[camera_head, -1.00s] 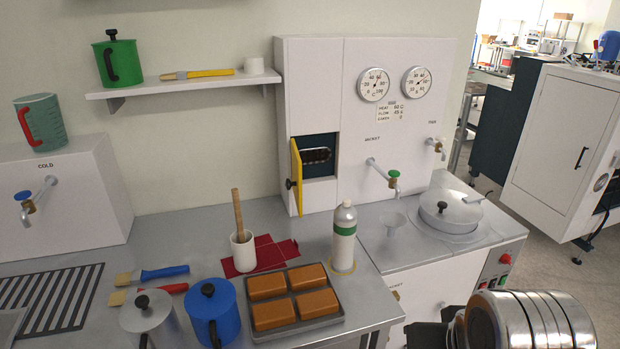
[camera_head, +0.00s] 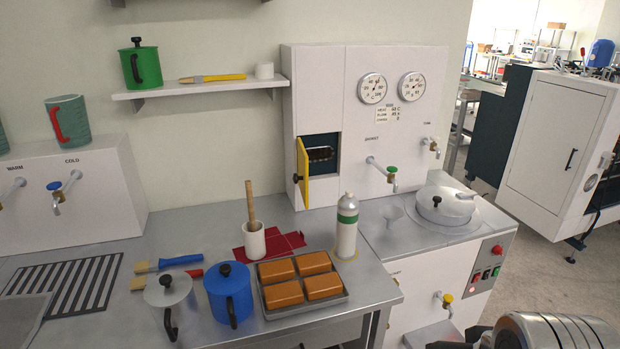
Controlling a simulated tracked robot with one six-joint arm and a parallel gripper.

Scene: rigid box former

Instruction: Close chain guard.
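The chain guard is a small yellow hinged door (camera_head: 303,172) with a dark knob on the white cabinet (camera_head: 366,125). It stands open, swung out to the left of a dark recess (camera_head: 322,153) where a chain shows. My arm shows only in part at the bottom right, as a silver rounded link and dark parts. The fingertips of my gripper are not visible, and nothing of mine touches the door.
A white bottle with a green band (camera_head: 346,226), a cup with a wooden handle (camera_head: 255,242) and a tray of orange-brown blocks (camera_head: 302,308) stand on the counter before the cabinet. A blue pot (camera_head: 229,294) and a lidded vessel (camera_head: 445,205) flank them. Taps project from the cabinet.

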